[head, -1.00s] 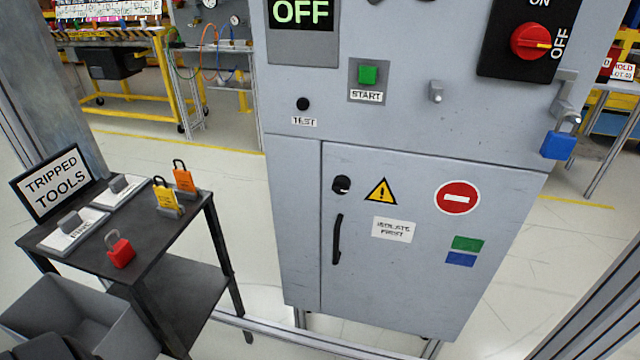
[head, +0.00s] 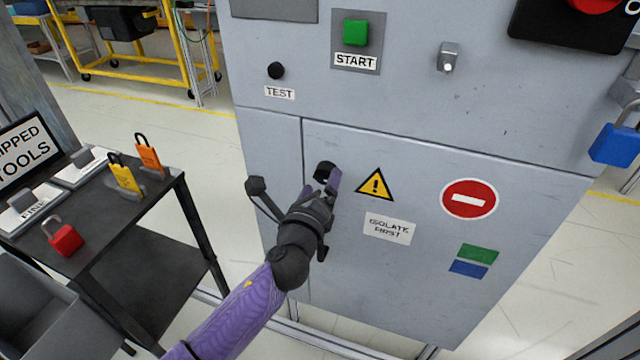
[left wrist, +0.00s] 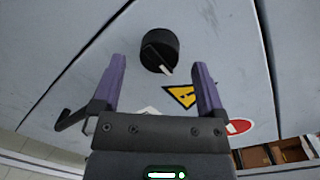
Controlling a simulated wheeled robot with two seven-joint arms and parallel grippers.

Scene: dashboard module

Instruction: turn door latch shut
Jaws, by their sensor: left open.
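The door latch is a round black knob (head: 323,169) at the upper left of the grey cabinet door (head: 420,280). In the left wrist view, the knob (left wrist: 160,50) has a raised bar with a white mark pointing to the lower right. My left gripper (head: 322,184) is in front of the door just at the knob and partly covers it. In the left wrist view, its two purple fingers (left wrist: 158,75) are open, one to each side of the knob's lower part, with nothing between them.
A yellow warning triangle (head: 375,185) and an "isolate first" label (head: 390,228) are right of the knob. A START button (head: 355,32) and TEST button (head: 276,70) sit above. A dark table (head: 110,215) with padlocks stands at left. A blue padlock (head: 615,145) hangs at right.

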